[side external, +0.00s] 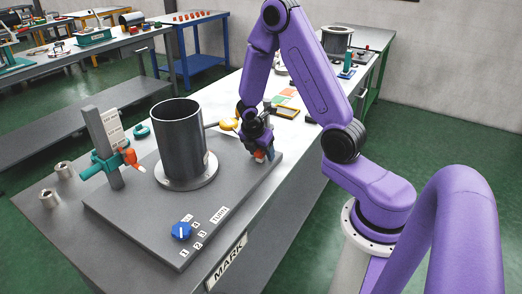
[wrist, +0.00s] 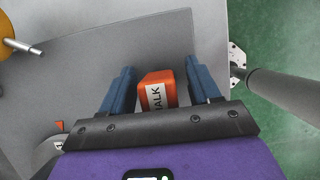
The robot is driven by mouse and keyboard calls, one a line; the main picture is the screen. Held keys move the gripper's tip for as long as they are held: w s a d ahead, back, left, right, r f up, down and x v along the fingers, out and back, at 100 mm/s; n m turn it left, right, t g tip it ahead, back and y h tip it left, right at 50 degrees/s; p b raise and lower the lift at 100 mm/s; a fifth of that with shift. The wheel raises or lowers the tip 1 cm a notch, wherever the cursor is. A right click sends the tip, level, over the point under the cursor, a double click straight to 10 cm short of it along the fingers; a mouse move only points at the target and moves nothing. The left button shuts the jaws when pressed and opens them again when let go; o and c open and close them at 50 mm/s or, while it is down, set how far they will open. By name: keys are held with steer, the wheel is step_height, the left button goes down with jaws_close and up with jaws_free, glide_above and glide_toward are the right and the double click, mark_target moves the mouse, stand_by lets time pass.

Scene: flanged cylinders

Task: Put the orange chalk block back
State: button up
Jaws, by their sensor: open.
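The orange chalk block (wrist: 157,88) has a white label with "ALK" legible, the rest hidden. In the wrist view it sits between the two blue fingers of my gripper (wrist: 161,70), with a gap on each side. My gripper is open. In the side view my gripper (side external: 262,155) is low over the right back part of the grey base plate (side external: 139,207). A little of the orange block shows between the fingers there. Whether the block rests on the plate is hard to tell.
A grey flanged cylinder (side external: 180,143) stands on the plate. Left of it, a post (side external: 103,146) carries a teal clamp with an orange-tipped tool (side external: 130,158). A blue knob (side external: 181,231) is at the front. A yellow round thing (side external: 229,124) is near my gripper. Two metal rings lie left.

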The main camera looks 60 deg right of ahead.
steer(key=shift+r, duration=0.1)
steer(key=v, duration=1.1)
steer(key=s+a+r+m+t+y, duration=0.1)
steer(key=s+a+r+m, duration=0.15)
steer(key=a, duration=0.55)
steer(key=s+a+r+m+y, duration=0.1)
steer(key=s+a, duration=0.4)
steer(key=s, duration=0.5)
steer(key=s+a+r+m+y, duration=0.1)
steer(key=s+a, duration=0.4)
steer(key=s, duration=0.5)
steer(key=shift+s+r+m+g+y, duration=0.15)
steer(key=shift+s+m+g+y, duration=0.25)
steer(key=shift+y, duration=0.5)
